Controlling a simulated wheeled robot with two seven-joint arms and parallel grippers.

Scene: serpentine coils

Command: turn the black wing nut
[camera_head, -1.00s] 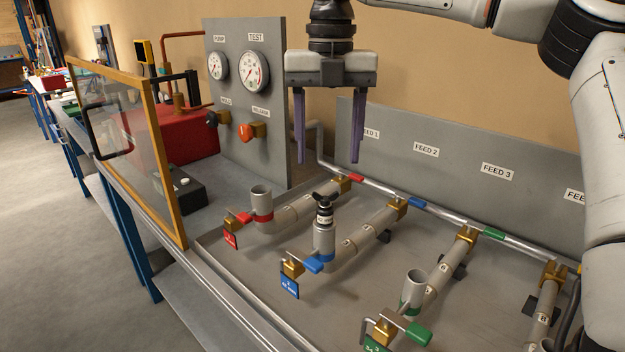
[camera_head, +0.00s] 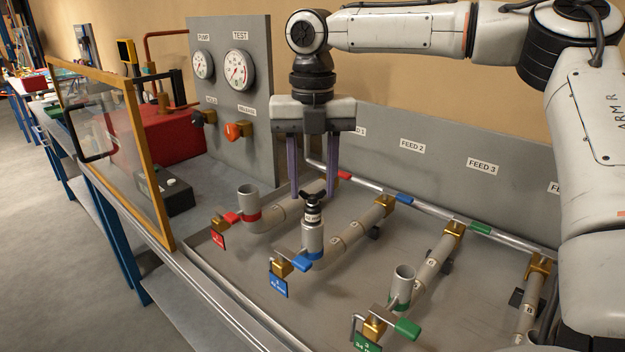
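The black wing nut (camera_head: 313,198) sits on top of a plug in the upright pipe end with the blue band (camera_head: 312,239). My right gripper (camera_head: 311,193) comes down from above with its two purple fingers pointing down. The fingers are spread wide apart, with nothing held between them. In the picture the fingertips lie to either side of the wing nut; the gripper appears a little behind or above it, and I cannot tell the exact depth. My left gripper is not in view.
Open upright pipes with a red band (camera_head: 248,204) and a green band (camera_head: 402,286) stand on either side. Coloured valve handles, brass fittings and tags surround them. A gauge panel (camera_head: 232,130) and an orange-framed clear screen (camera_head: 128,165) stand at left. The FEED panel (camera_head: 440,165) is behind.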

